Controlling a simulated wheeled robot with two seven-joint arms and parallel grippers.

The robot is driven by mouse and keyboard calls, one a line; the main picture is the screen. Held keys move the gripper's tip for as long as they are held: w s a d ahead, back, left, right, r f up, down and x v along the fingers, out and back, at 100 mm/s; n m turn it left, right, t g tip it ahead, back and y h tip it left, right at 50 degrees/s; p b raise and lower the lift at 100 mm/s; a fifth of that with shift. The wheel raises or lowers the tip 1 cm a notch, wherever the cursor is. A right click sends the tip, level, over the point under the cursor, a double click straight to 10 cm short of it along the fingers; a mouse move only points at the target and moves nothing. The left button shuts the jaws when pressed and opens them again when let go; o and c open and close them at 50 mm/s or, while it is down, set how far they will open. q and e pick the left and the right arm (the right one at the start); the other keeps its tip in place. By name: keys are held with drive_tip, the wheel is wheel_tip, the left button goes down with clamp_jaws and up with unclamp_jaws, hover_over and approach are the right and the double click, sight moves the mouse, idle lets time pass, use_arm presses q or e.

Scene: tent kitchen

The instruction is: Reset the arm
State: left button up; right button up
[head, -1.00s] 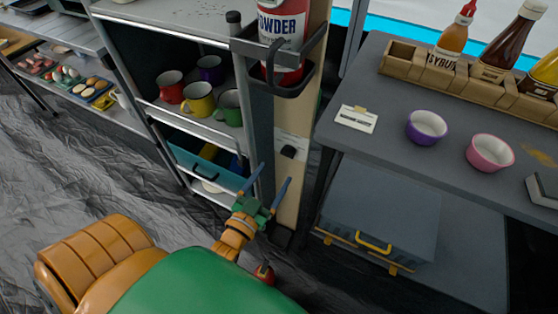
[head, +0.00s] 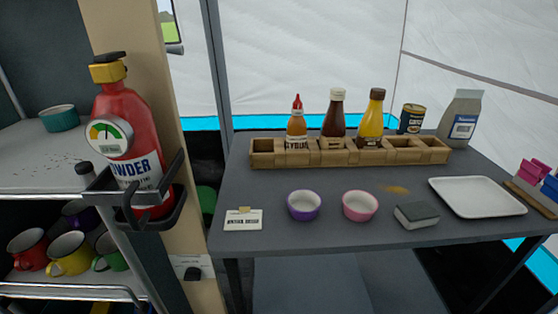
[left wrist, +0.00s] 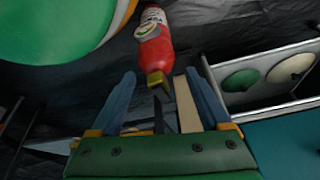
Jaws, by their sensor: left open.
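My left gripper (left wrist: 161,76) shows in the left wrist view with its two blue fingers spread apart and nothing held between them. A red fire extinguisher (left wrist: 150,40) lies beyond the fingertips in that view; how far off it is, I cannot tell. In the head view a red powder extinguisher (head: 140,165) stands upright in a black bracket (head: 125,205) on a wooden post (head: 165,90). Neither of my arms shows in the head view. My right gripper is in neither current view.
A grey table (head: 300,235) holds a purple bowl (head: 304,205), a pink bowl (head: 360,206), a white tray (head: 478,197) and a wooden bottle rack (head: 350,157). A shelf with mugs (head: 70,254) stands left of the post. In the wrist view a shelf edge (left wrist: 265,112) lies right of the fingers.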

use_arm(q)
drive_tip(key=s+a+g+p, duration=0.2)
drive_tip(key=s+g+p, duration=0.1)
drive_tip(key=s, duration=0.5)
wheel_tip(320, 180, up, 19)
drive_tip(key=p, duration=1.8)
drive_tip(key=shift+s+d+p, duration=0.15)
drive_tip(key=shift+d+p, duration=0.15)
drive_tip(key=shift+d, duration=0.15)
